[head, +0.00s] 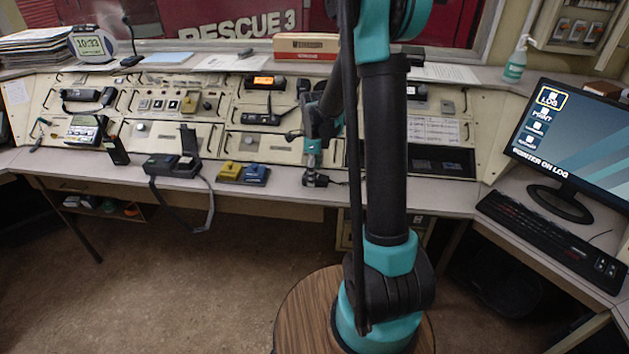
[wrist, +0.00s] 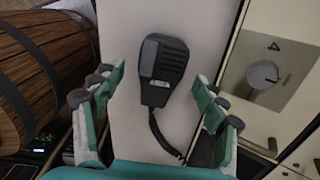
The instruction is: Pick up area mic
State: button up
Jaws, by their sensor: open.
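The area mic is a black hand microphone with a ribbed grille and a coiled cord. In the wrist view the mic (wrist: 163,72) lies on the pale desk top between my fingers. Its cord runs down to the lower right. My gripper (wrist: 158,84) is open, with one teal finger on each side of the mic and a visible gap on both sides. In the head view my gripper (head: 313,155) points down over the desk's front edge, and a small dark shape below it appears to be the mic (head: 316,181). My arm hides part of the console behind.
A console panel with a round knob (wrist: 262,75) is close on the right in the wrist view. In the head view, yellow (head: 230,171) and blue (head: 256,174) devices and a black strapped box (head: 172,165) stand left of my gripper. A keyboard (head: 550,240) is at right.

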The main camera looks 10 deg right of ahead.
jog(key=shift+f, duration=0.8)
jog(key=shift+c, duration=0.3)
jog(key=c, duration=1.3)
jog(key=shift+r, duration=0.1)
